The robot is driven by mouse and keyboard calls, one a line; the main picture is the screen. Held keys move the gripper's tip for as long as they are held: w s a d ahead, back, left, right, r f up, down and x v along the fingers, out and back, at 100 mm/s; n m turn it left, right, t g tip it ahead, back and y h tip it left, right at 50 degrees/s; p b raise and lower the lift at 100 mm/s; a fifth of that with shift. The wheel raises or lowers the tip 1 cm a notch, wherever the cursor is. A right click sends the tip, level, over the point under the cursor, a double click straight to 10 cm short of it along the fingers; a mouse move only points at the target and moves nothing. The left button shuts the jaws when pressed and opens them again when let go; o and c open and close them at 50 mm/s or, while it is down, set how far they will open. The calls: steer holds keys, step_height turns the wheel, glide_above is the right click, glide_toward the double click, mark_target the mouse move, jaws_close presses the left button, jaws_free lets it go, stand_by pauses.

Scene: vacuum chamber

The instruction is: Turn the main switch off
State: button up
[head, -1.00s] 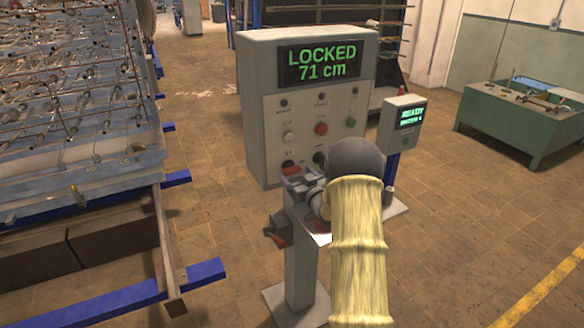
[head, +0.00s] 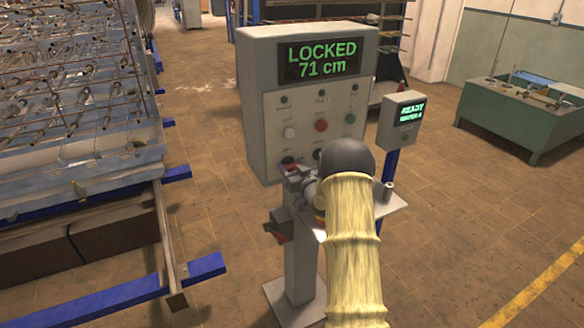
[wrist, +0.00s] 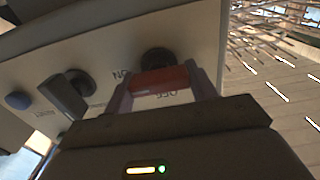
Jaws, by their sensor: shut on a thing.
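The main switch, a red handle on a round black base (wrist: 158,57), sits low on the grey control cabinet's sloping panel. In the wrist view the red handle (wrist: 165,78) lies crosswise between the two fingers of my gripper (wrist: 162,82), which is shut on it. Labels reading ON and OFF appear upside down around it. I cannot tell which label the handle points to. In the head view my gripper (head: 298,172) is at the panel's lower left, and my arm hides much of the area around it.
The cabinet (head: 262,120) shows a green LOCKED 71 cm display (head: 320,60). A black lever knob (wrist: 66,94) and a blue button (wrist: 17,100) sit beside the switch. A small READY screen (head: 411,112) stands to the right. A large wire-filled frame (head: 80,100) fills the left.

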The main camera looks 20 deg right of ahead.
steer(key=shift+f+n+b, duration=0.15)
steer(key=shift+n+b, duration=0.35)
steer(key=shift+b, duration=0.45)
steer(key=n+b, duration=0.2)
steer(key=b, duration=0.2)
steer(key=shift+a+f+b, duration=0.1)
steer(key=shift+f+b, duration=0.1)
steer(key=shift+b, duration=0.15)
steer(key=n+b, duration=0.4)
steer(key=b, duration=0.3)
steer(key=shift+f+n, duration=0.1)
steer(key=shift+n, duration=0.3)
steer(key=n+b, duration=0.6)
steer(key=b, duration=0.3)
steer(key=shift+a, duration=0.1)
steer(key=n+b, duration=0.4)
steer(key=shift+r, duration=0.2)
steer(key=o, duration=1)
